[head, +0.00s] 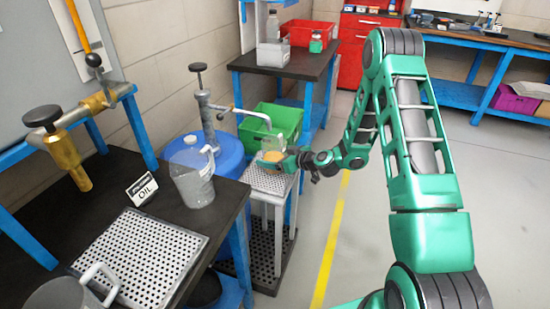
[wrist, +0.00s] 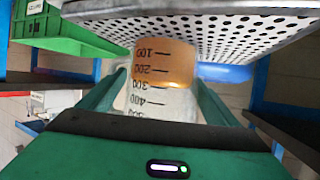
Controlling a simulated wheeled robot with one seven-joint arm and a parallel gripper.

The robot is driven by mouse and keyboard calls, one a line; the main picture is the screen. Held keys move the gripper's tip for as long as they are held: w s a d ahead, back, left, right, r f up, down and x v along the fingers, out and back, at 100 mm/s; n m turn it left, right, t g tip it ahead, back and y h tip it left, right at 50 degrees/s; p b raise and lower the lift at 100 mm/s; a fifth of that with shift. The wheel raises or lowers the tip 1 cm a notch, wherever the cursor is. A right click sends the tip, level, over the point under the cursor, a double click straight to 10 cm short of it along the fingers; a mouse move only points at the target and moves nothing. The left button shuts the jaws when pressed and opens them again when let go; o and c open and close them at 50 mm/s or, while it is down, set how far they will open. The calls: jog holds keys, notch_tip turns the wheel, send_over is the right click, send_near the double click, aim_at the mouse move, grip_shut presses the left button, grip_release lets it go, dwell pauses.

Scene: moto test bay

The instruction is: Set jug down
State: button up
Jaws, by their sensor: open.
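A clear measuring jug (head: 276,147) with amber liquid in its bottom stands upright on a perforated metal stand (head: 262,182), under the spout of a hand pump (head: 207,115). In the wrist view, which is upside down, the jug (wrist: 160,75) shows black marks from 100 to beyond 400; the liquid reaches about between 200 and 300. The perforated top (wrist: 225,35) is at its base. My gripper (head: 275,163) is open, with one green finger on each side of the jug. Any slight contact with the fingers cannot be told.
A black bench at left holds another clear jug (head: 192,175), an OIL sign (head: 142,189), a perforated tray (head: 140,256) and a partly cut-off jug (head: 65,293). A blue drum (head: 228,155) and green crate (head: 270,122) are near the stand. Floor at right is clear.

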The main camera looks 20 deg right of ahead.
jog(key=s+d+r+m+g+h, duration=0.2)
jog(key=s+d+r+m+g, duration=0.2)
jog(key=s, duration=1.2)
jog(key=s+d+r+m+g+h, duration=0.2)
jog(key=s+d+r, duration=0.6)
jog(key=s, duration=0.9)
jog(key=s+d+r+m+g+h, duration=0.2)
jog(key=s+d+r+m+g, duration=0.3)
jog(key=s+r, duration=0.5)
jog(key=s+d+m, duration=0.1)
jog(key=s, duration=0.6)
jog(key=shift+s+d+m+g+h, duration=0.15)
jog(key=shift+s+m+g+h, duration=0.15)
jog(key=shift+h, duration=0.1)
